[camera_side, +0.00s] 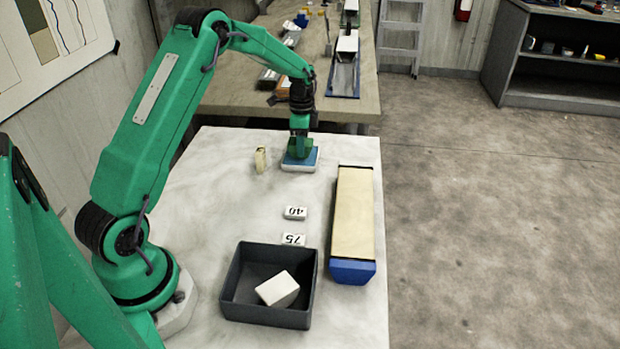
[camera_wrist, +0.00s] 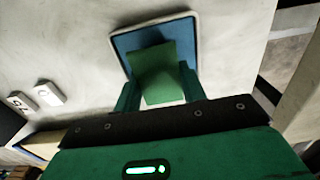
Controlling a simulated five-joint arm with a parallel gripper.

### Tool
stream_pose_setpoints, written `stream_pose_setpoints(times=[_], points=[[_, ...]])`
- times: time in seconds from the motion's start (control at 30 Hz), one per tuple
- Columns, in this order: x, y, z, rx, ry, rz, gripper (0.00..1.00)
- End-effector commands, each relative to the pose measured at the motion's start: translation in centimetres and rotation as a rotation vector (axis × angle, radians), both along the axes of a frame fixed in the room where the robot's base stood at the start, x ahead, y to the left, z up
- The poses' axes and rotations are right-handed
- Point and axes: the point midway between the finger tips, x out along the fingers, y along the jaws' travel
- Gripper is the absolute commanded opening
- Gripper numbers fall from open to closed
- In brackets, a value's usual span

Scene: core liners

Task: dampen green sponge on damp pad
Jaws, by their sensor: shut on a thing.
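The green sponge (camera_wrist: 155,70) is between the fingers of my gripper (camera_wrist: 161,90) in the wrist view. My gripper (camera_side: 300,146) is shut on it and points down at the far part of the pale table in the side view. The damp pad (camera_side: 312,158) is blue with a pale rim, and it lies right under the sponge. It also shows behind the sponge in the wrist view (camera_wrist: 183,36). The sponge is over the pad, and I cannot tell for sure whether they touch. My fingers hide much of the sponge in the side view.
A small cream block (camera_side: 262,160) stands left of the pad. Number tags 40 (camera_side: 295,212) and 75 (camera_side: 293,239) lie nearer. A dark bin (camera_side: 237,300) holds a white block (camera_side: 277,289).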

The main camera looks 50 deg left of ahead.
Motion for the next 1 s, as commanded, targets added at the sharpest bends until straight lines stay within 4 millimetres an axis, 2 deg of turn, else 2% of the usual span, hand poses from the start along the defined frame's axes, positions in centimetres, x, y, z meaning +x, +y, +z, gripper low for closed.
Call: stream_pose_setpoints(times=[1.0], points=[[0.0,0.0,5.8,0.001,-0.002,0.0,0.23]])
